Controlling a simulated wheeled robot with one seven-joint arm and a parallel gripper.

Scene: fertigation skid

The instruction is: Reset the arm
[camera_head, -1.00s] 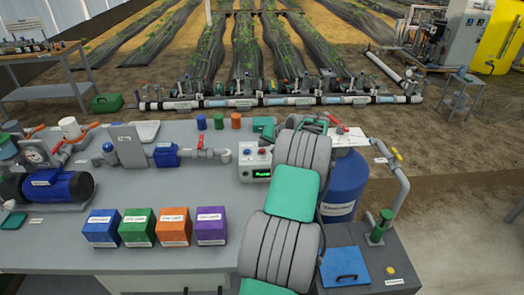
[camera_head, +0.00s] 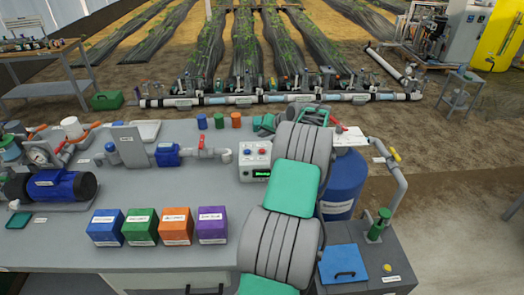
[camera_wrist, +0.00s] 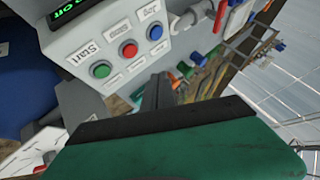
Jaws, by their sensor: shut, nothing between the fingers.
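My gripper is mostly hidden behind my own arm in the head view. In the wrist view its dark fingers (camera_wrist: 158,92) are together, with nothing seen between them, in front of the grey control box (camera_wrist: 135,60). The box has a green Start button (camera_wrist: 101,69), a red button (camera_wrist: 128,49) and a blue button (camera_wrist: 155,32), and a lit green display (camera_wrist: 72,12). In the head view the same control box (camera_head: 246,159) stands on the bench just left of my arm. I cannot tell whether the fingers touch it.
The grey bench (camera_head: 180,255) carries blue, green, orange and purple boxes, including the purple box (camera_head: 212,226). A blue pump (camera_head: 60,185) is at left. A blue tank (camera_head: 342,183) and a pipe with a yellow valve (camera_head: 393,158) stand right of my arm. Bare bench lies mid-left.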

